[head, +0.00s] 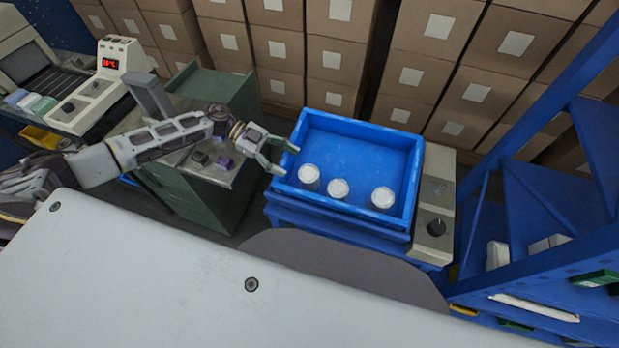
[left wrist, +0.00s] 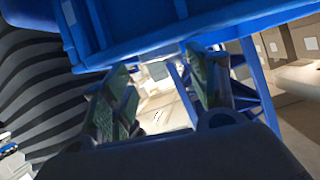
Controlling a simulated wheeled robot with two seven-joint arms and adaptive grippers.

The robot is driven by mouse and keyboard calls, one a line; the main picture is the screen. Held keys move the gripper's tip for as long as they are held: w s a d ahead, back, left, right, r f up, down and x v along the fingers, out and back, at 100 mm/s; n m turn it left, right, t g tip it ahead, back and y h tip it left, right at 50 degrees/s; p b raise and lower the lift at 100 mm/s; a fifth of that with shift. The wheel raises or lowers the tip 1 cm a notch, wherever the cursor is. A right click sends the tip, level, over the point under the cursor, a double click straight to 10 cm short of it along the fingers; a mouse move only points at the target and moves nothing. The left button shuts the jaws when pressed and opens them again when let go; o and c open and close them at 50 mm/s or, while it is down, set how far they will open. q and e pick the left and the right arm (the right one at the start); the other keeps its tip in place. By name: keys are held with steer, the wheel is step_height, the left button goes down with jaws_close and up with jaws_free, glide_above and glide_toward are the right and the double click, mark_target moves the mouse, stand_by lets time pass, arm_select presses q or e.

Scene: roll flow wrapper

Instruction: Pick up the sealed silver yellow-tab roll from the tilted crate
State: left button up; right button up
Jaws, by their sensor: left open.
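The blue crate (head: 345,128) stands right of centre in the head view. Three pale, white-topped rolls lie inside along its near side: a left roll (head: 309,177), a middle roll (head: 338,189) and a right roll (head: 382,198). No yellow tab can be made out on any of them. My left gripper (head: 286,159) is open and empty at the crate's left wall, outside the rolls. In the left wrist view its two fingers (left wrist: 158,95) are spread, with a blue edge (left wrist: 200,25) above them. My right gripper is out of view.
A grey panel with a black knob (head: 436,228) adjoins the crate's right side. A green cabinet (head: 200,195) stands left of it. A blue shelf rack (head: 540,200) rises at the right. Stacked cardboard boxes (head: 334,52) fill the back.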

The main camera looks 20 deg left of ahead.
mark_target(306, 172)
arm_select(q)
steer(key=shift+x, duration=0.95)
steer(key=shift+d+f, duration=0.1)
steer(key=shift+d, duration=0.15)
steer(key=shift+x, duration=0.95)
steer(key=x, duration=0.3)
steer(key=shift+p, duration=0.35)
steer(key=shift+d+f, duration=0.15)
steer(key=shift+d, duration=0.15)
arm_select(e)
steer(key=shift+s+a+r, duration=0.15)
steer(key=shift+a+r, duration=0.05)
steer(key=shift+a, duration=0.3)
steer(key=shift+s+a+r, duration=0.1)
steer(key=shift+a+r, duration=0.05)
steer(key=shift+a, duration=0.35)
